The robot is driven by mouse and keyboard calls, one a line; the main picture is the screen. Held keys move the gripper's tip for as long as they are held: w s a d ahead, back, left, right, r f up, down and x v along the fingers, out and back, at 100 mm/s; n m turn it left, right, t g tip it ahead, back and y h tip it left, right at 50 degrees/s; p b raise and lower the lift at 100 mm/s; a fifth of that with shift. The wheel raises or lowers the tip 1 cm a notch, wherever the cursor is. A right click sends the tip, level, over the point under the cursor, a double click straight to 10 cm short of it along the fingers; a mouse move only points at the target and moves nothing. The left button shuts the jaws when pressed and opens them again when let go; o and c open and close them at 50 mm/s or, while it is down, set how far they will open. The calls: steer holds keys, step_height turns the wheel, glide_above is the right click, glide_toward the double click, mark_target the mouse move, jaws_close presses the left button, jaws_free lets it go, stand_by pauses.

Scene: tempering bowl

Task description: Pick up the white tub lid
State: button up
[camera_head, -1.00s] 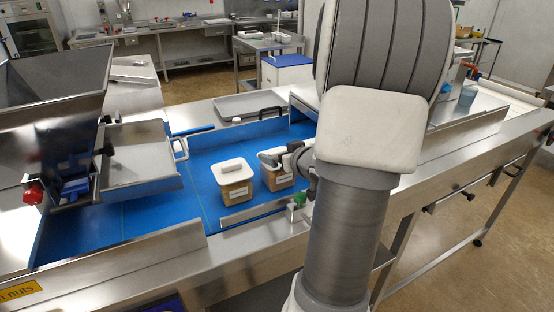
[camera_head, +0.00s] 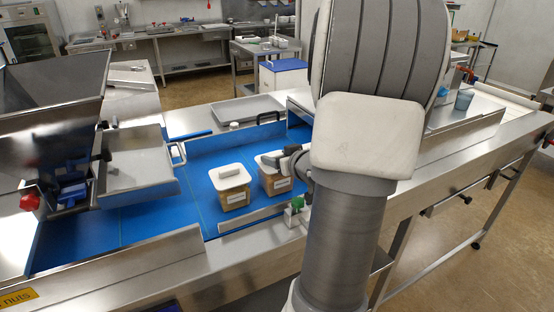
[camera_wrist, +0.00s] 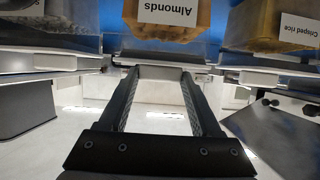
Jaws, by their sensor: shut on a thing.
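In the head view, a white tub lid (camera_head: 264,163) with a raised handle sits at the top of a tub (camera_head: 275,184) of brown contents. My gripper (camera_head: 286,158) reaches it from the right, and part of the lid is hidden behind it. In the wrist view, which looks upside down, my gripper (camera_wrist: 160,75) is shut on the handle of the lid (camera_wrist: 160,59) at the tub labelled "Almonds" (camera_wrist: 168,20). Whether the lid is clear of the tub rim cannot be told.
Another lidded tub (camera_head: 233,188) stands close on the left. The wrist view shows a "Crisped rice" tub (camera_wrist: 270,25) beside the held lid. The blue belt (camera_head: 150,222) is bare toward the left. A metal rail (camera_head: 250,216) runs along the near side.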

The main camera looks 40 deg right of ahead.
step_height(320, 180, up, 4)
steer(key=shift+r+p, duration=0.25)
steer(key=shift+p, duration=0.5)
steer(key=s+d+r+p, duration=0.3)
steer(key=s+d+r, duration=0.3)
steer(key=d, duration=0.3)
steer(key=shift+s+d, duration=0.2)
steer(key=shift+d, duration=0.2)
steer(key=shift+s, duration=0.15)
